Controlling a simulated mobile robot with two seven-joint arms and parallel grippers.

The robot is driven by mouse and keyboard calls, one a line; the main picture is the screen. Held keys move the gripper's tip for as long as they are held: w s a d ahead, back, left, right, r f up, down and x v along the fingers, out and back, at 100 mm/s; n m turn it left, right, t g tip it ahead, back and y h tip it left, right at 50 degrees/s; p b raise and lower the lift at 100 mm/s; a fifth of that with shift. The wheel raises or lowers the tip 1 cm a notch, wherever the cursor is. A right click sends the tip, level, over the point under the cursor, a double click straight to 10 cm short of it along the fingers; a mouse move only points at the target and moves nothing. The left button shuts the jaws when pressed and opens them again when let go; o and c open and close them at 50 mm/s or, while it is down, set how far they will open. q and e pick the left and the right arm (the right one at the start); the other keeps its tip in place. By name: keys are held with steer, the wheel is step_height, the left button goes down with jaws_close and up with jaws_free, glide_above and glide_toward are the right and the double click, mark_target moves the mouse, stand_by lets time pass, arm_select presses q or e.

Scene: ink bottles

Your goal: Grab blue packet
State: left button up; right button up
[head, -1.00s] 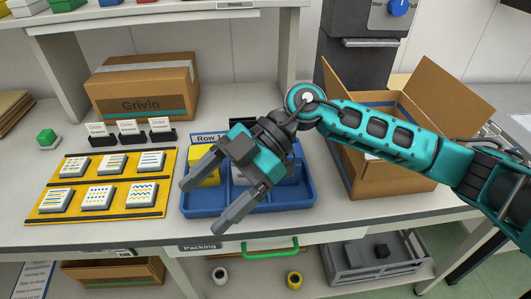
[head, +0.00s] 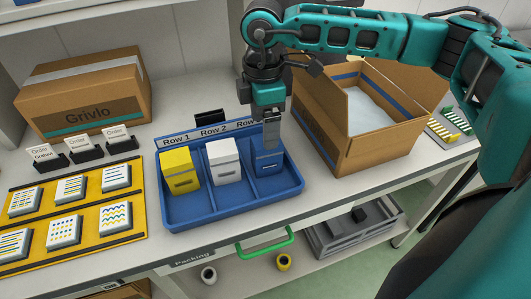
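The blue packet (head: 268,160) stands upright in the right compartment of the blue tray (head: 235,212). My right gripper (head: 271,138) points straight down over it, with a grey finger reaching the packet's top. I see the fingers edge-on, so I cannot tell whether they are open or closed on the packet. A yellow packet (head: 180,170) stands in the left compartment and a white packet (head: 224,163) in the middle one. My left gripper is not in view.
An open cardboard box (head: 375,145) with a pale inside stands right of the tray. A closed Grivlo box (head: 85,95) stands back left. A yellow board (head: 100,228) with several patterned cards lies left of the tray. Order card holders (head: 85,150) stand behind it.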

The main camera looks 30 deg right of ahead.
mark_target(266, 155)
steer(key=shift+s+f, duration=0.15)
steer(key=shift+f, duration=1.55)
steer(key=shift+s+f, duration=0.15)
steer(key=shift+f, duration=1.5)
steer(key=c, duration=1)
steer(key=shift+c, duration=0.4)
steer(key=shift+r, duration=0.15)
